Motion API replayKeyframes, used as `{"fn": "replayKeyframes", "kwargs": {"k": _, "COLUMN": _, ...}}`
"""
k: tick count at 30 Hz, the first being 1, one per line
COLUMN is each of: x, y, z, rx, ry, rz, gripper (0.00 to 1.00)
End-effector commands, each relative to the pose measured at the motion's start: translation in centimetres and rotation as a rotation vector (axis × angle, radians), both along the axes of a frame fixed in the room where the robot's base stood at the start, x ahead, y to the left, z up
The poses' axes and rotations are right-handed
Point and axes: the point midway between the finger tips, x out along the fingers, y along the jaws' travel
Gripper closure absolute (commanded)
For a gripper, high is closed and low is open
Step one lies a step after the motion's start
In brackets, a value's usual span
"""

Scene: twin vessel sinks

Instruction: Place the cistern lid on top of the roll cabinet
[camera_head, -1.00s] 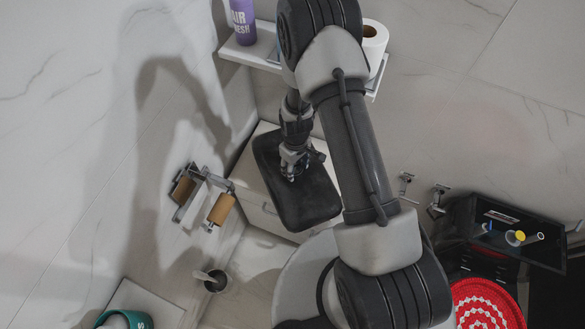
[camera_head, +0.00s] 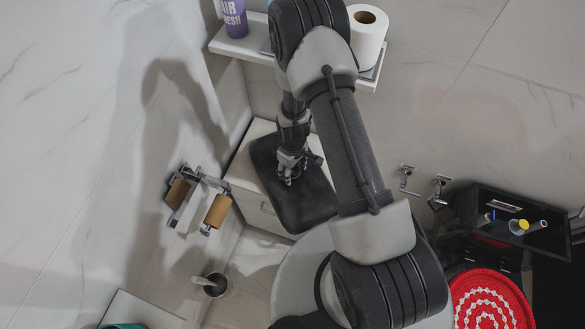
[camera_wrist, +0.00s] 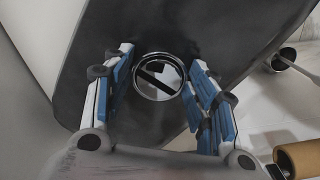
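The cistern lid (camera_head: 312,208) is a dark grey slab with rounded corners. In the head view it lies over the white roll cabinet (camera_head: 262,128) in the corner, covering much of its top. I cannot tell whether it touches the cabinet. My gripper (camera_head: 289,178) is above the lid, near its middle. In the wrist view the dark lid (camera_wrist: 235,35) fills most of the picture, with a round chrome button (camera_wrist: 159,77).
A wall shelf (camera_head: 240,46) with a purple can (camera_head: 234,17) and a paper roll (camera_head: 366,38) is behind. A wall holder with brown rolls (camera_head: 217,210) is left of the cabinet. A brush holder (camera_head: 214,285) is below. A black container (camera_head: 510,225) and red mat (camera_head: 490,302) are at right.

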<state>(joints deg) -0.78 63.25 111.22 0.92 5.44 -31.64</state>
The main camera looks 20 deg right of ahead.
Motion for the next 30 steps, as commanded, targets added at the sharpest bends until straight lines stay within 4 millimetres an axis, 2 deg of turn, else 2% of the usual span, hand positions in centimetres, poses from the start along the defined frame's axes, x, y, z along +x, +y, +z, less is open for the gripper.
{"fn": "replayKeyframes", "kwargs": {"k": 5, "x": 0.0, "y": 0.0, "z": 0.0, "rx": 0.0, "ry": 0.0, "rz": 0.0, "gripper": 0.34}}
{"fn": "replayKeyframes", "kwargs": {"k": 14, "x": 0.0, "y": 0.0, "z": 0.1, "rx": 0.0, "ry": 0.0, "rz": 0.0, "gripper": 0.34}}
{"fn": "replayKeyframes", "kwargs": {"k": 17, "x": 0.0, "y": 0.0, "z": 0.7, "rx": 0.0, "ry": 0.0, "rz": 0.0, "gripper": 0.34}}
{"fn": "replayKeyframes", "kwargs": {"k": 20, "x": 0.1, "y": 0.0, "z": 2.3, "rx": 0.0, "ry": -0.002, "rz": 0.0, "gripper": 0.34}}
{"fn": "replayKeyframes", "kwargs": {"k": 30, "x": 0.1, "y": 0.0, "z": 9.6, "rx": 0.0, "ry": -0.002, "rz": 0.001, "gripper": 0.34}}
